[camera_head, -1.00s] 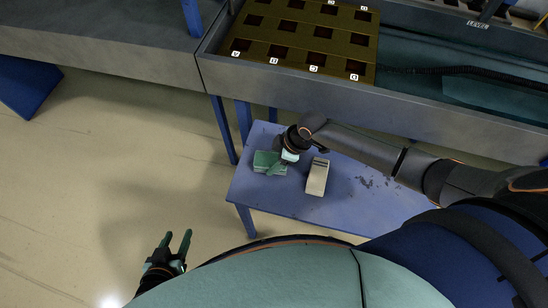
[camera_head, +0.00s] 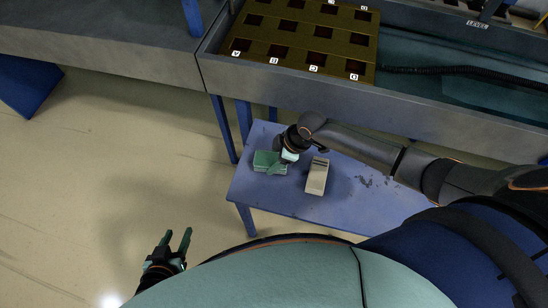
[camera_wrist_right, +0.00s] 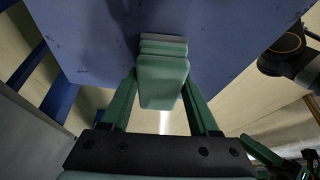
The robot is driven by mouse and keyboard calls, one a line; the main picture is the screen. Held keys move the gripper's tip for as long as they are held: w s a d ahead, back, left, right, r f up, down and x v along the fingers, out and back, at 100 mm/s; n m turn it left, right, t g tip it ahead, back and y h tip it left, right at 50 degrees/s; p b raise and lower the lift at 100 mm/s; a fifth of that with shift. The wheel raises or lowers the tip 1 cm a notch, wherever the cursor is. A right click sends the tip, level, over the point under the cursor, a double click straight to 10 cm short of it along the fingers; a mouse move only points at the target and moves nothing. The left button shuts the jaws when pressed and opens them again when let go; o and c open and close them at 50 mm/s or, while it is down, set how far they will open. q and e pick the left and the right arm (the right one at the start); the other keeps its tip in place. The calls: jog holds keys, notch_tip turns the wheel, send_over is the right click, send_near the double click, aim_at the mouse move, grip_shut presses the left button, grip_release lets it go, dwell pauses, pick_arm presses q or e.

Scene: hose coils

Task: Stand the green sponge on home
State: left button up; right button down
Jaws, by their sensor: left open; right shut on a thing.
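The green sponge (camera_head: 264,160) is on the blue table (camera_head: 262,199), near its left edge. It also shows in the right wrist view (camera_wrist_right: 162,82), between the green fingers, with a thin grey layer at its far end. My right gripper (camera_head: 279,164) is shut on the sponge, which is still at the table top; whether it is lifted at all I cannot tell. My left gripper (camera_head: 180,243) is open and empty, over the floor left of my body. No place marked home can be made out.
A beige and grey block (camera_head: 317,176) stands on the table just right of my right gripper. Behind the table is a grey trough (camera_head: 300,90) with a brown grid plate (camera_head: 337,45) of square holes and a dark hose (camera_head: 455,70). The table's right part is under my arm.

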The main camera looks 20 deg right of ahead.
jog(key=shift+f+b, duration=0.5)
jog(key=shift+f, duration=0.15)
dwell(0.9)
jog(key=shift+c, duration=0.3)
grip_release()
jog(key=shift+r, duration=0.15)
dwell(0.4)
jog(key=shift+p+v, duration=3.95)
jog(key=shift+p, duration=0.1)
jog(key=shift+r, duration=0.1)
jog(key=v, duration=1.2)
jog(key=shift+r+p, duration=0.15)
jog(key=shift+p, duration=0.3)
